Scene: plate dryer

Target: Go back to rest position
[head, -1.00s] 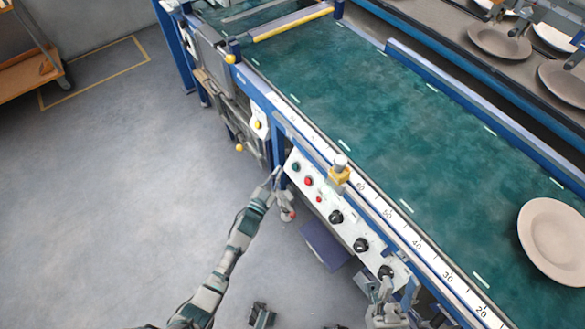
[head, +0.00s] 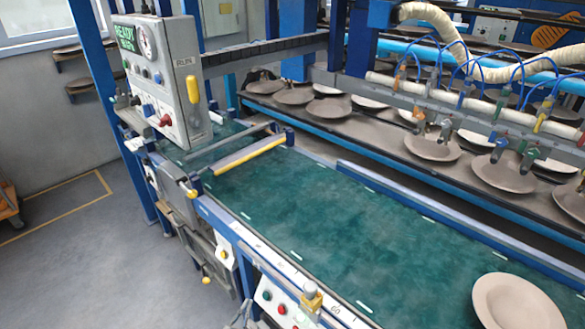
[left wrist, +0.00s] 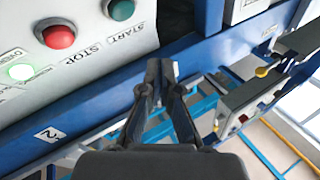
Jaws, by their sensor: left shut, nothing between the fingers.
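My left gripper (left wrist: 160,75) is shut and empty in the left wrist view. It is in front of the blue machine frame, just below and to the right of the button panel (left wrist: 25,25). The panel carries a red STOP button (left wrist: 58,36) and a green START button (left wrist: 121,9). A lit indicator (left wrist: 21,72) glows at the panel's left. In the head view only a bit of my left gripper (head: 241,316) shows at the bottom edge, left of the panel's green button (head: 266,295) and red button (head: 282,309). My right gripper is out of view.
A beige plate (head: 517,303) lies on the green conveyor (head: 330,230). A control box (head: 160,85) with a lit READY display stands at the back left. Several plates line the rear belt under suction arms.

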